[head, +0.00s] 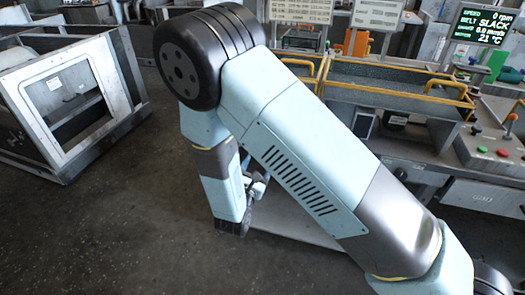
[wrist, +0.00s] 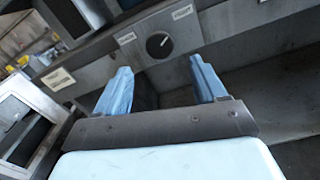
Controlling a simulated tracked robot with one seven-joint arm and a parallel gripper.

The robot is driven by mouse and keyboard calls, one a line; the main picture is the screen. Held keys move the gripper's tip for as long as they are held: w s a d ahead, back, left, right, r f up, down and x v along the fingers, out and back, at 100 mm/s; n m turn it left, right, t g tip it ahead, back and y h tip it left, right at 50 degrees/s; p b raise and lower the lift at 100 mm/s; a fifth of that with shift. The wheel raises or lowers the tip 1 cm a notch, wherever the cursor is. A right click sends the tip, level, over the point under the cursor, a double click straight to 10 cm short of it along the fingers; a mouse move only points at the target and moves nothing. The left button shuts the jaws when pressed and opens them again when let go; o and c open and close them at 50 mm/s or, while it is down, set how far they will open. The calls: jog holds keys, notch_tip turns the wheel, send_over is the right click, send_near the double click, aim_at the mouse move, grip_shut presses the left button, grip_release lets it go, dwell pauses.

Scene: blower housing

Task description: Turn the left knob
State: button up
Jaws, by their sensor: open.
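A round black knob (wrist: 159,45) with a white pointer line sits on a square grey plate in the wrist view. It is the only knob I see there, and I cannot tell whether others stand beside it. The pointer tilts towards the upper right. My gripper (wrist: 160,66) is open, with one blue finger to the left and one to the right below the knob in the picture. Nothing is between the fingers, and they appear apart from the knob. In the head view my arm hides the knob, and the gripper cannot be made out clearly.
Small labels (wrist: 58,78) sit along the grey panel. In the head view, a bench with yellow-railed trays (head: 390,75) stands behind my arm. A button box with a joystick (head: 490,150) and a screen reading "BELT SLACK" (head: 481,26) are at right. A grey frame (head: 70,95) stands left; dark floor is clear.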

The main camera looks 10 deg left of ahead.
jog(key=w, duration=0.8)
jog(key=shift+w+d, duration=0.25)
jog(key=shift+d, duration=0.1)
jog(key=c, duration=1)
jog(key=shift+a, duration=0.25)
jog(key=shift+c, duration=0.2)
jog(key=shift+d, duration=0.1)
jog(key=shift+m, duration=0.4)
jog(key=m, duration=1)
jog(key=shift+s+d+f+m, duration=0.1)
jog(key=shift+d+f+m, duration=0.1)
jog(key=shift+m, duration=0.4)
